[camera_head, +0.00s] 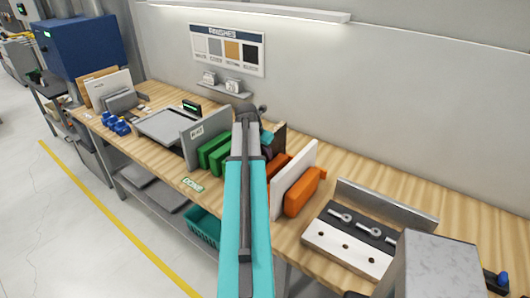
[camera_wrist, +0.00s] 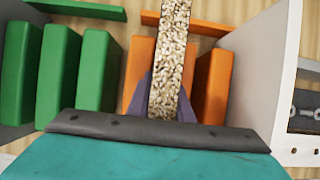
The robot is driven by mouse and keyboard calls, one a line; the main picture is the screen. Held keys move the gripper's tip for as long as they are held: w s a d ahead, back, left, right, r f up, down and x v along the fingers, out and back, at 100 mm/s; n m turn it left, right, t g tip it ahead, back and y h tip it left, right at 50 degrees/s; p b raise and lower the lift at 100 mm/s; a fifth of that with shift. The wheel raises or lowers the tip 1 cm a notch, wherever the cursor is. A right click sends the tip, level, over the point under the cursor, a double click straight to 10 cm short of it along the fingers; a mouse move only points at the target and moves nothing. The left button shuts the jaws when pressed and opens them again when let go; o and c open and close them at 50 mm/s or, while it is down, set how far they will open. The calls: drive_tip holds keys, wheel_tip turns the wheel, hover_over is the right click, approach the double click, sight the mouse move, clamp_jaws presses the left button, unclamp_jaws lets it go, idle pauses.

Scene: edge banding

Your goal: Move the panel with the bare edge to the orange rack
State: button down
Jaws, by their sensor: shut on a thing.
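My gripper (camera_wrist: 165,98) is shut on a panel (camera_wrist: 168,60) whose speckled, bare chipboard edge faces up in the wrist view. In the head view its dark face (camera_head: 279,141) shows just beyond my gripper. The blocks also show at the middle of the bench in the head view (camera_head: 305,192). I cannot tell whether the panel's lower edge touches the rack's base. My arm hides part of the rack in the head view.
Green rack blocks (camera_wrist: 58,75) and an upright grey panel (camera_wrist: 15,65) are to the left. A clamp fixture (camera_head: 345,245) lies farther right on the bench. A tray (camera_head: 168,127) sits left.

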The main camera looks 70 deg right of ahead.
drive_tip(key=shift+r, duration=0.1)
idle(0.3)
drive_tip(key=c, duration=1.5)
unclamp_jaws()
drive_tip(key=shift+c, duration=0.2)
drive_tip(key=shift+r+p, duration=0.95)
drive_tip(key=shift+r, duration=2.45)
